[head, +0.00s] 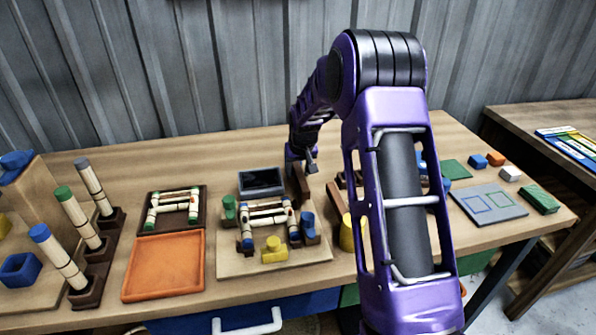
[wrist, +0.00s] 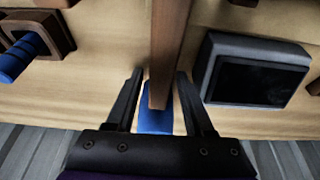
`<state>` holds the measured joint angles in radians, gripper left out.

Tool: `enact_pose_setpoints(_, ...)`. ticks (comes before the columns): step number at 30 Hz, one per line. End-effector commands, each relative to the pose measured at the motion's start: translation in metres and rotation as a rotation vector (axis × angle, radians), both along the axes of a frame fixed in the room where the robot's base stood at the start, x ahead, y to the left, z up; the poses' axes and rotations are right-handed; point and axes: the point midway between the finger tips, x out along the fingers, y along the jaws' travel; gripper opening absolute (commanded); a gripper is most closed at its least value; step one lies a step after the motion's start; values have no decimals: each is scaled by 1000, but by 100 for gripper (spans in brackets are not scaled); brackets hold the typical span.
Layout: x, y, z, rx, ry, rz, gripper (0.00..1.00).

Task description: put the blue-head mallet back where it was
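My gripper (head: 301,160) is low over the back of the table, just right of the dark screen. In the wrist view its two fingers (wrist: 160,78) are spread on either side of a brown bar and a blue piece (wrist: 155,122), with small gaps visible. The brown bar (wrist: 168,45) overlaps the blue piece; I cannot tell whether together they are the blue-head mallet. The brown upright piece (head: 298,186) below my gripper shows in the head view. A ridged blue cylinder (wrist: 14,62) lies in a brown holder (wrist: 48,30) at left in the wrist view.
The dark screen (wrist: 252,82) stands close beside the right finger. The bending board (head: 232,263) with rods and coloured clamps is in front. An orange tray (head: 165,264) and a rack of capped rods (head: 98,268) are at left. My arm hides part of the table's right side.

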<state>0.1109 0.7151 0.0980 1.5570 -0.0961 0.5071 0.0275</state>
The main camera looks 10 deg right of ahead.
Motion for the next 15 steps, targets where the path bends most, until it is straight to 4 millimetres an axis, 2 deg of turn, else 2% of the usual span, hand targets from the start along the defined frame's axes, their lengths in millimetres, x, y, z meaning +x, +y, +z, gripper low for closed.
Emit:
enact_pose_setpoints(10,0,0,3,0,-1,0,60)
enact_pose_setpoints(15,-5,0,21,0,-4,0,60)
